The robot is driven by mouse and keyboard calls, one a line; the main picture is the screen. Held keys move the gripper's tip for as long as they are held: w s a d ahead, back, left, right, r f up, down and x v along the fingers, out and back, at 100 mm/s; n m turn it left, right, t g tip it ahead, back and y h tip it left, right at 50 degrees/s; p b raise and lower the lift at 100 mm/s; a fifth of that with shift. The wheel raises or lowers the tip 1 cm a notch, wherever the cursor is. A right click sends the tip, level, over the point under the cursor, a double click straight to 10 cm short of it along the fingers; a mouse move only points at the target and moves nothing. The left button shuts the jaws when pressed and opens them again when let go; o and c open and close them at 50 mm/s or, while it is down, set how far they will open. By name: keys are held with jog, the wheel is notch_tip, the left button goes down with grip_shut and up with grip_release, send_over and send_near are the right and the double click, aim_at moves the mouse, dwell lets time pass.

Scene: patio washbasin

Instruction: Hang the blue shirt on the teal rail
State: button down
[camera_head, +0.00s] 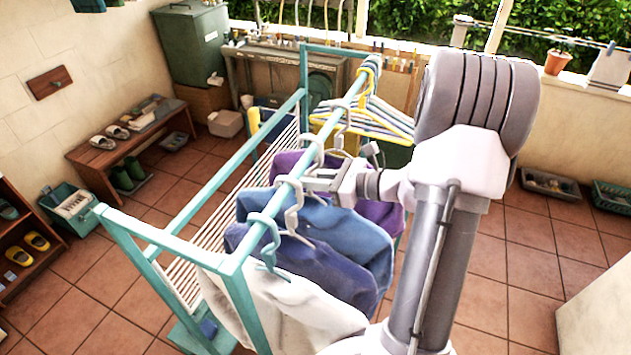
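The blue shirt (345,235) hangs among other garments under the teal rail (258,232), between a dark indigo shirt (310,262) and a purple shirt (385,212). Pale hanger hooks (290,182) loop over the rail above these garments. My gripper (312,181) reaches in from the right, its fingertips close beside the rail and the hooks above the blue shirt. The fingers overlap the pale hanger parts, so I cannot tell whether they hold a hook or are apart from it. My arm covers part of the right side.
A white shirt (285,305) hangs at the rail's near end. Empty yellow and white hangers (385,118) crowd its far end. A slatted drying rack (215,235) stands left of the rail. A wooden bench (100,160) is at the left wall.

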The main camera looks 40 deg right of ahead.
jog(key=shift+w+a, duration=0.1)
jog(key=shift+w, duration=0.05)
dwell(0.3)
jog(key=shift+f+b, duration=1.2)
jog(key=shift+f, duration=0.15)
jog(key=c, duration=1.3)
grip_release()
jog(key=f+v, duration=0.1)
jog(key=v, duration=0.3)
jog(key=f+v, duration=0.1)
jog(key=v, duration=0.6)
jog(key=shift+s+d+f, duration=0.25)
jog(key=shift+s+d, duration=0.2)
jog(key=shift+s, duration=0.15)
